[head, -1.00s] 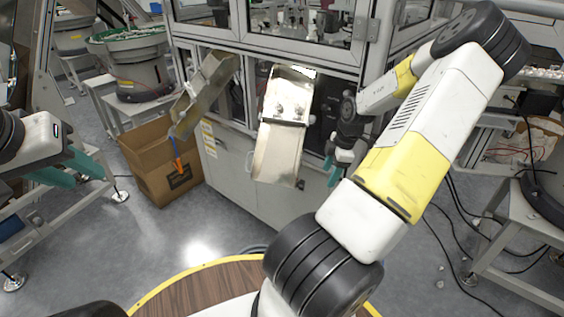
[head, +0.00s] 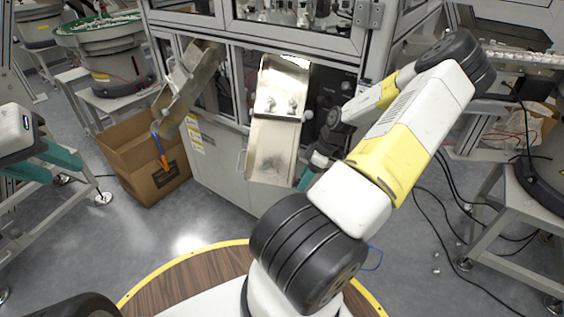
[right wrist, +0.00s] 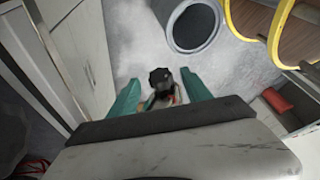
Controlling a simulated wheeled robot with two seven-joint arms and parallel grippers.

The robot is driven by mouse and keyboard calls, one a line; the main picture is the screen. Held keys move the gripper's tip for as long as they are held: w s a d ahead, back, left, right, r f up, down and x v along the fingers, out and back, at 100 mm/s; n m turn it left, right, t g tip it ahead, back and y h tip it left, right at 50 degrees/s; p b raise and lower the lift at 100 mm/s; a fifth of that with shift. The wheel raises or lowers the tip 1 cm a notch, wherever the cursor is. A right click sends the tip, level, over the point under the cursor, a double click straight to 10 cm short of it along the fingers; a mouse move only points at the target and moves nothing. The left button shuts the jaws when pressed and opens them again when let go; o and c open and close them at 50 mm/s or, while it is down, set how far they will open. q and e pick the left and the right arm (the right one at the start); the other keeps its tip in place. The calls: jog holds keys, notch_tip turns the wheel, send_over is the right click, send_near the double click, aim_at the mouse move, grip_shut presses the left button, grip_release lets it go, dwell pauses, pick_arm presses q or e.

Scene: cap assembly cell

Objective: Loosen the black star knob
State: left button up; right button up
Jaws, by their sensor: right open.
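A black lobed knob (right wrist: 160,77) shows in the right wrist view, between the two green fingers of my right gripper (right wrist: 160,88). The fingers stand on either side of it with visible gaps, open and not shut on it. Its lower part is partly hidden, and I cannot tell its exact depth. In the head view my right gripper (head: 307,178) is beside the lower right edge of the metal chute (head: 272,150); the knob cannot be made out there. My left gripper (head: 52,163) is at the far left, with its green fingers apart and empty.
A second metal chute (head: 185,85) hangs over a cardboard box (head: 140,165) on the left. The machine cabinet (head: 225,165) stands behind the chutes. A bowl feeder (head: 110,50) is at the back left. The grey floor in front of the cabinet is clear.

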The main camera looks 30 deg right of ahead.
jog(key=shift+w+a+f, duration=0.1)
jog(key=shift+a+f, duration=0.15)
jog(key=shift+f, duration=0.4)
grip_shut()
